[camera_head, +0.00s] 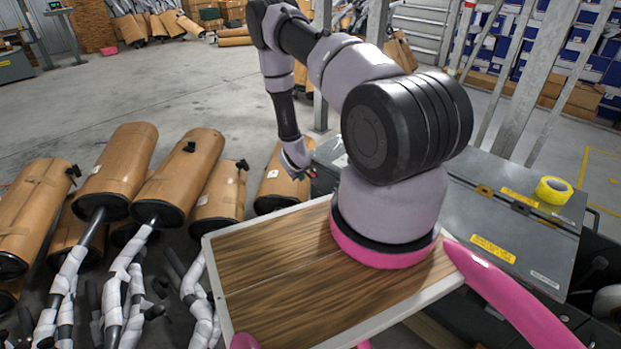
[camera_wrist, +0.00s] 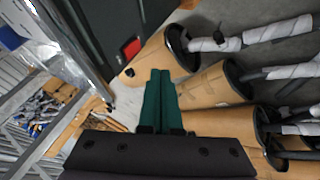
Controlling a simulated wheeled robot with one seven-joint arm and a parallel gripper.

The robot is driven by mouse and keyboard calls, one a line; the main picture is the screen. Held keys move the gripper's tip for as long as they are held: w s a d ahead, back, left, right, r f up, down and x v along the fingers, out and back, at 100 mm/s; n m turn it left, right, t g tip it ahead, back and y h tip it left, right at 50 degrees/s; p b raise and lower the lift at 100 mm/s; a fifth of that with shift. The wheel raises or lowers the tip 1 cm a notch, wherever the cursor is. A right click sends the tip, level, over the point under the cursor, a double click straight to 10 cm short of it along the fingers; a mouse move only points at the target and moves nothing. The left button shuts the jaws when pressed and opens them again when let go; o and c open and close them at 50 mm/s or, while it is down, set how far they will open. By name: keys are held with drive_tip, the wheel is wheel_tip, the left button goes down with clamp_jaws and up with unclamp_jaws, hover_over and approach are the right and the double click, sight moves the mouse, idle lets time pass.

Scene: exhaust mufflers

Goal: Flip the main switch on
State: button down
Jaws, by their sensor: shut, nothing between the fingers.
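A small red part, which looks like the main switch (camera_wrist: 132,48), sits on the side of a dark grey cabinet (camera_wrist: 110,22) in the wrist view. Its on or off position cannot be read. My gripper (camera_wrist: 160,72) has its two green fingers shut together with nothing between them. The fingertips point toward the cabinet side, just below and right of the red part in the picture, and appear apart from it. In the head view my gripper (camera_head: 303,176) is small beside the cabinet's left end, with a bit of red next to it.
A yellow tape roll (camera_head: 553,190) lies on the grey cabinet top. Metal posts rise behind. Open floor lies at far left.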

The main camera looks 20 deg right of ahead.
idle(0.3)
drive_tip(key=w+d+f, duration=0.6)
drive_tip(key=f, duration=0.2)
drive_tip(key=shift+w+d+f, duration=0.15)
drive_tip(key=shift+d+f, duration=0.2)
drive_tip(key=shift+d+f, duration=0.1)
drive_tip(key=shift+d, duration=0.1)
idle(0.4)
